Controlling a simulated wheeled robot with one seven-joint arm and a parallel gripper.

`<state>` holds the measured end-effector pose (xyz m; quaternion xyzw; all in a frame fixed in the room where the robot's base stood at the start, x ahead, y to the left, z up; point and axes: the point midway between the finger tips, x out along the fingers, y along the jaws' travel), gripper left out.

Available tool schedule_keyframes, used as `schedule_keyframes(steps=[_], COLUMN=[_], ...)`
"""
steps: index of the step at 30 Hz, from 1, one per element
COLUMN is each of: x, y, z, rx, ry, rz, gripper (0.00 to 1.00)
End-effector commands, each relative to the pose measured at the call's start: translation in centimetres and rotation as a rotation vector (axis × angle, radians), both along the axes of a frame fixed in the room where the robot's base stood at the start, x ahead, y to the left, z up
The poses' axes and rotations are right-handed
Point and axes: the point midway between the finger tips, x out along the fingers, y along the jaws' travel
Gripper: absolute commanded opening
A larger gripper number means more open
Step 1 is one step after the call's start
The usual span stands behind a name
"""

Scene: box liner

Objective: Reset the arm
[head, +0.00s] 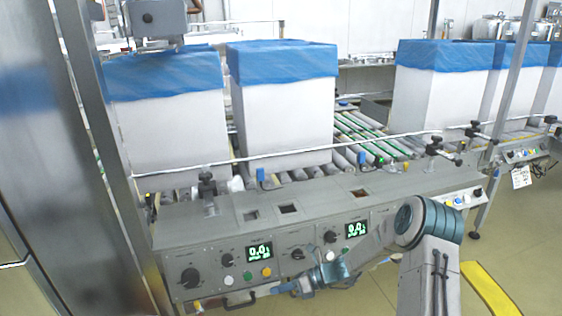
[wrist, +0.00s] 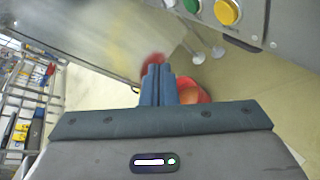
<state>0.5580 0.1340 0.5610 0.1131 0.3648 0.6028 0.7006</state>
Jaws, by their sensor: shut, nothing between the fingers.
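My gripper (wrist: 158,72) is shut and empty, its two blue-grey fingers together in the wrist view. In the head view my gripper (head: 282,288) is low in front of the control panel (head: 222,273), at the end of my arm, which comes in from the lower right. The panel's green button (wrist: 192,5) and yellow button (wrist: 227,12) show at the top of the wrist view, above and to the right of the fingers. Red round objects (wrist: 196,96) lie beyond the fingers, partly hidden by them.
White boxes with blue liners (head: 282,95) stand on the roller conveyor (head: 372,135) behind the panel. A steel column (head: 95,150) is at the left. A yellow floor strip (head: 490,288) lies at the lower right. A metal rack (wrist: 30,95) is at the left of the wrist view.

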Motion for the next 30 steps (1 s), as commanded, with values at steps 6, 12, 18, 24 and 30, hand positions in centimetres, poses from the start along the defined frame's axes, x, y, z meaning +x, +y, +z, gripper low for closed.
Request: schedule_keyframes(steps=[6, 12, 18, 24, 30], x=[-3.7, -7.3, -11.0, -14.6, -17.9], y=[-0.8, -2.2, -4.1, -6.5, -9.6], z=[9.2, 16.4, 23.3, 29.9, 36.0], rx=[-0.192, -0.346, -0.482, -0.601, -0.698], ry=[-0.291, -0.540, -0.769, -0.975, -1.158], rz=[0.273, 0.529, 0.789, 1.051, 1.317], gripper=[0.00, 0.00, 0.00, 0.00, 0.00])
